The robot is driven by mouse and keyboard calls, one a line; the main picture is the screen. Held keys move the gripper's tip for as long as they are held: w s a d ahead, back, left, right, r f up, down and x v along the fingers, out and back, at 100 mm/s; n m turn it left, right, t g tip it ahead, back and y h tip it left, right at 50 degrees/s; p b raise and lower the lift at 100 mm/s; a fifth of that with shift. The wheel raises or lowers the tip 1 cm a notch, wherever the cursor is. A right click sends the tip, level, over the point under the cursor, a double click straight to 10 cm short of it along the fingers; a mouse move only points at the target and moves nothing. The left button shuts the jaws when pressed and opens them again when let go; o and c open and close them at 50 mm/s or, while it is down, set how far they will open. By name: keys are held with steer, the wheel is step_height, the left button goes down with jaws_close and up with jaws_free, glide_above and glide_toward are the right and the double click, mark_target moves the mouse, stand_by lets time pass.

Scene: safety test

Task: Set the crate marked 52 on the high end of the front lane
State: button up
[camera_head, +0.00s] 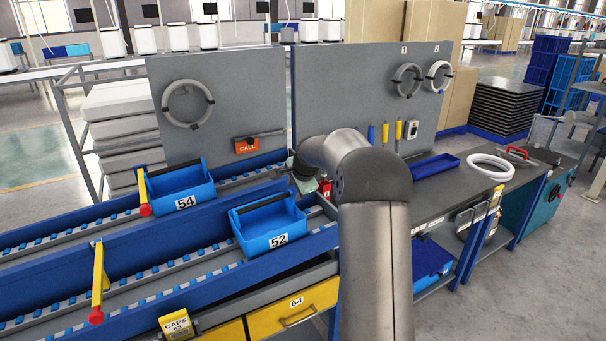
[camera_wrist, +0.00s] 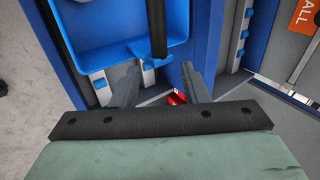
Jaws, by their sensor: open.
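The blue crate marked 52 (camera_head: 262,244) sits on the front lane (camera_head: 178,286), toward its right end, with a dark bar handle across its top. I take the blue crate (camera_wrist: 91,57) in the wrist view to be the same one; its number is not visible there. My gripper (camera_wrist: 158,72) is open, its two fingers apart and empty beside the crate's end. In the head view my arm partly hides the gripper, just right of and behind crate 52. I cannot clearly tell which lane end is higher.
A blue crate marked 54 (camera_head: 184,188) sits on the back lane. Yellow levers with red ends stand at the front lane (camera_head: 98,275) and back lane (camera_head: 143,190). Upright grey panels (camera_head: 222,105) rise behind. A bench (camera_head: 440,195) with a blue tray (camera_head: 434,167) lies right.

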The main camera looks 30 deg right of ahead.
steer(key=d+b+v, duration=0.1)
steer(key=b+v, duration=0.1)
steer(key=v, duration=1.2)
steer(key=s+a+f+n+g, duration=0.2)
steer(key=s+a+f+n, duration=0.15)
steer(key=s+a, duration=0.4)
steer(key=s+a+f+n+g, duration=0.1)
steer(key=s+a+f+n, duration=0.1)
steer(key=s+a+n, duration=0.45)
steer(key=s+a+f+n+g, duration=0.1)
steer(key=s+a+f+n, duration=0.3)
steer(key=s, duration=0.7)
steer(key=s+a+f+n+g, duration=0.2)
steer(key=s+a+f, duration=0.4)
steer(key=s, duration=0.5)
steer(key=shift+s+f+n+y, duration=0.25)
steer(key=shift+n+y, duration=0.05)
steer(key=shift+n, duration=0.6)
steer(key=shift+a, duration=0.1)
